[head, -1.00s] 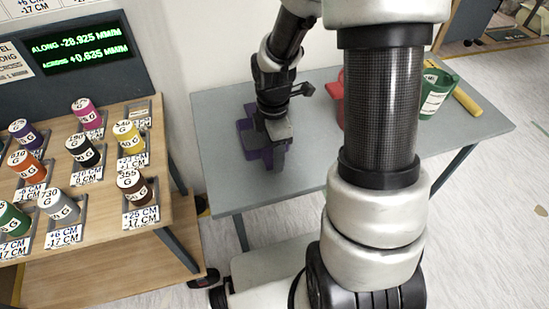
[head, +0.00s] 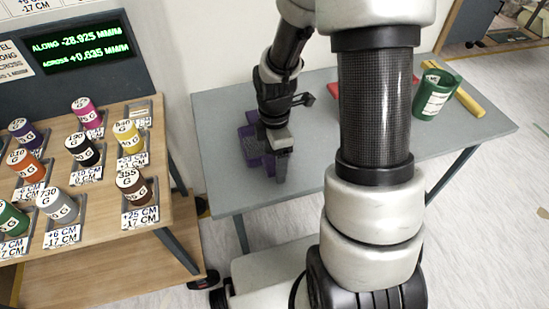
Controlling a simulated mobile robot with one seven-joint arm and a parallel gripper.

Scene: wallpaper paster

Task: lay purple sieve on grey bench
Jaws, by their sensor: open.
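The purple sieve (head: 254,159) lies on the grey bench (head: 222,180), toward its left end. Its dark mesh and purple rim show partly behind my gripper. My gripper (head: 282,176) is open, low over the bench at the sieve's right side, and hides part of the sieve. I cannot tell whether a finger still touches the sieve.
A red object (head: 333,89) is mostly behind my arm. A wooden table (head: 120,215) with several coloured labelled weights is at left. The bench's front is clear.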

